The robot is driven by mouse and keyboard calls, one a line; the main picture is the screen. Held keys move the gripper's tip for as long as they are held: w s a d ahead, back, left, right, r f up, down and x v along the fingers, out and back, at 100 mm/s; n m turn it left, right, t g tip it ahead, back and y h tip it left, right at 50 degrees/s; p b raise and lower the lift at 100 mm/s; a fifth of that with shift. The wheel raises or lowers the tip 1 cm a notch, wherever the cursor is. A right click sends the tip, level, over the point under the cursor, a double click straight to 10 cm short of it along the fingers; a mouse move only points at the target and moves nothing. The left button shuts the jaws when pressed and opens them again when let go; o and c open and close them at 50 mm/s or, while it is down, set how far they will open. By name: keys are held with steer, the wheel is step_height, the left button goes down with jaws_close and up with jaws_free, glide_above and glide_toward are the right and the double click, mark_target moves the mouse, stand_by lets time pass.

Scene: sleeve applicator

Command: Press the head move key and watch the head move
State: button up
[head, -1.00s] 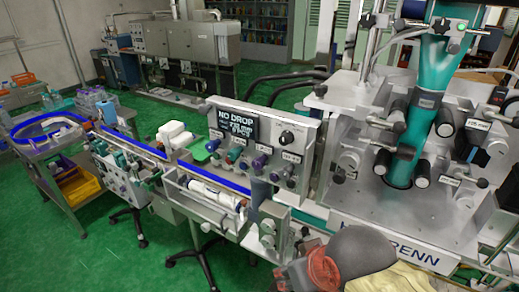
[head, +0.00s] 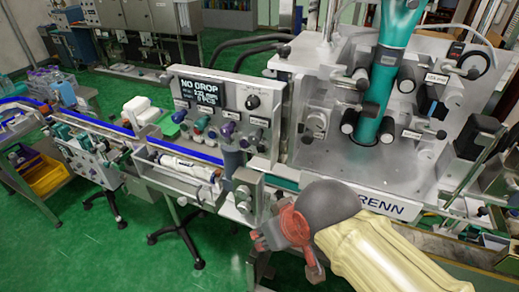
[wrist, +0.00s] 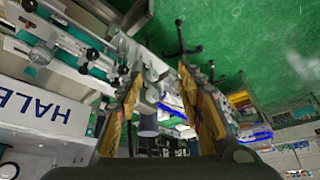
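The control panel (head: 228,115) stands near the middle of the head view. It has a dark display (head: 204,93) reading "NO DROP", a black knob (head: 252,101) at upper right, and a row of coloured knobs or buttons (head: 229,127) with small labels. I cannot tell which control is the head move key. The machine head with a teal sleeve tube (head: 379,80) stands right of the panel. My gripper (head: 286,256) is below and right of the panel, apart from it. In the wrist view my gripper (wrist: 158,76) has its two fingers apart with nothing held between them.
A conveyor with a blue rail (head: 113,131) runs left from the panel. A small grey metal block (head: 246,186) stands near my gripper. The green floor (head: 110,262) is open at lower left.

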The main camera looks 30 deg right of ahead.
steer(key=shift+c, duration=0.9)
